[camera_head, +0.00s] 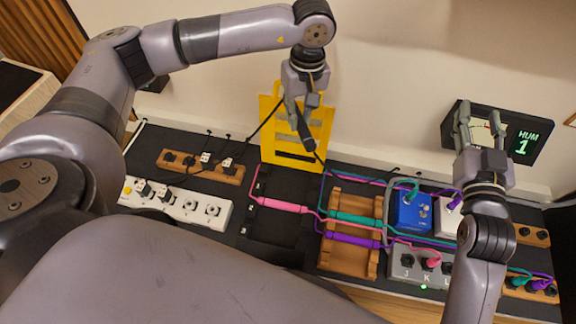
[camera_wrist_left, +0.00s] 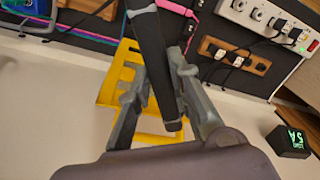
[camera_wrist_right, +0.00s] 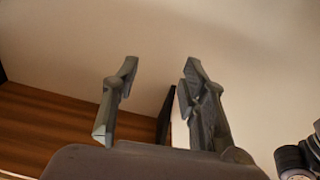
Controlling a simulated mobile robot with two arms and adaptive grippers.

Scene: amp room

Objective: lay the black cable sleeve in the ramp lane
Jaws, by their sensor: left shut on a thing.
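The black cable sleeve (camera_head: 306,132) is a thick dark tube with thin black cable at its ends. My left gripper (camera_head: 302,106) is shut on it and holds it raised before the yellow slotted panel. In the left wrist view the sleeve (camera_wrist_left: 150,55) runs between the fingers, its end past them. A black ramp piece (camera_head: 268,226) lies on the board below, with a pink sleeve (camera_head: 284,206) across it; its lanes are hard to make out. My right gripper (camera_head: 480,122) is open and empty at the right; its fingers are apart in the right wrist view (camera_wrist_right: 160,95).
The yellow panel (camera_head: 267,135) stands against the wall. A wooden rack (camera_head: 338,262) holds teal (camera_head: 355,218) and purple (camera_head: 352,240) sleeves. Blue (camera_head: 411,212) and grey (camera_head: 408,276) boxes are at right. A white power strip (camera_head: 186,204) and a wooden socket strip (camera_head: 172,157) are at left.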

